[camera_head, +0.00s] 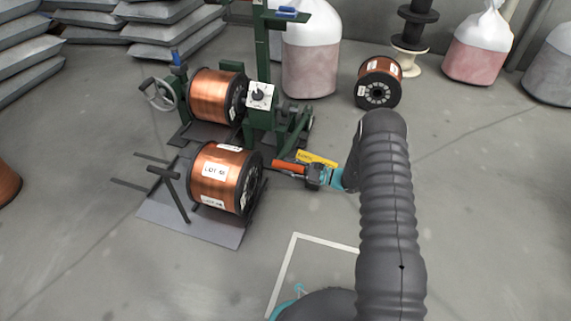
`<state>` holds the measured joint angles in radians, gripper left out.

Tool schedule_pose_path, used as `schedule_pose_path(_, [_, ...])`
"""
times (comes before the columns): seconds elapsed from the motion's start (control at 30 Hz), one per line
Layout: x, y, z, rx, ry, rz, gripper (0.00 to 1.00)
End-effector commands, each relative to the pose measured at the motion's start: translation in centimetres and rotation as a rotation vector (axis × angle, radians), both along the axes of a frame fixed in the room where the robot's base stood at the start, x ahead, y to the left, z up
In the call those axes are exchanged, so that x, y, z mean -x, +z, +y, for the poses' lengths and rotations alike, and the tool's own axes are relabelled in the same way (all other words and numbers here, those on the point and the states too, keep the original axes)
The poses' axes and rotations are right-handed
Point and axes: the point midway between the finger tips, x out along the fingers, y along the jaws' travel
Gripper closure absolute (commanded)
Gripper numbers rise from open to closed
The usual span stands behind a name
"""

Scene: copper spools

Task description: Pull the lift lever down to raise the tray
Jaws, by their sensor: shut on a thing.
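The lift lever's orange-red handle (288,167) lies nearly level to the right of the front copper spool (226,178), at the base of the green machine. My gripper (309,173) is shut on the right end of the handle, and its fingertips are small and partly hidden. The front spool, with white lot labels, lies on its side over a grey plate (218,236), which looks like the tray. The plate looks low and close to the floor; any gap beneath it is hard to tell.
The green machine (262,50) carries a second copper spool (217,96), a handwheel (160,94) and a dial box (259,96). A yellow label (317,159) is behind my gripper. Another spool (378,83) and filled bags (311,68) stand behind. Floor at lower left is clear.

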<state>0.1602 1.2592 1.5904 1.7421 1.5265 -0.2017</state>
Motion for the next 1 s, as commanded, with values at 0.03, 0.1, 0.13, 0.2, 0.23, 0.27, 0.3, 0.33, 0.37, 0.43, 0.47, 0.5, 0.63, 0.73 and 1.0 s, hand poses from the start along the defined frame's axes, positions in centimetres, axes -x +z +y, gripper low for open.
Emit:
schedule_pose_path(0.03, [0.0, -0.7, -0.5, 0.007, -0.012, 0.01, 1.0])
schedule_pose_path(0.1, [0.0, -0.7, -0.4, 0.009, -0.012, 0.011, 1.0])
schedule_pose_path(0.13, [0.0, -0.8, -0.4, 0.008, -0.012, 0.012, 1.0])
schedule_pose_path(0.2, [0.1, -0.8, -0.4, 0.009, -0.011, 0.013, 1.0])
schedule_pose_path(0.23, [0.1, -0.8, -0.4, 0.009, -0.01, 0.013, 1.0])
schedule_pose_path(0.27, [0.1, -0.9, -0.3, 0.009, -0.01, 0.013, 1.0])
schedule_pose_path(0.3, [0.1, -0.9, -0.3, 0.009, -0.01, 0.014, 0.66])
schedule_pose_path(0.33, [0.1, -0.9, -0.3, 0.009, -0.009, 0.014, 0.58])
schedule_pose_path(0.37, [0.1, -0.9, -0.2, 0.008, -0.009, 0.014, 0.51])
schedule_pose_path(0.43, [0.1, -0.8, 0.0, 0.008, -0.004, 0.011, 0.43])
schedule_pose_path(0.47, [0.2, -0.7, 0.2, 0.007, -0.001, 0.011, 0.43])
schedule_pose_path(0.5, [0.2, -0.7, 0.4, 0.007, 0.002, 0.011, 0.43])
schedule_pose_path(0.63, [0.2, -0.6, 0.6, 0.007, 0.007, 0.009, 0.43])
schedule_pose_path(0.73, [0.2, -0.5, 0.5, 0.005, 0.006, 0.008, 0.43])
schedule_pose_path(1.0, [1.2, -0.5, -3.0, 0.006, 0.0, 0.008, 0.43])
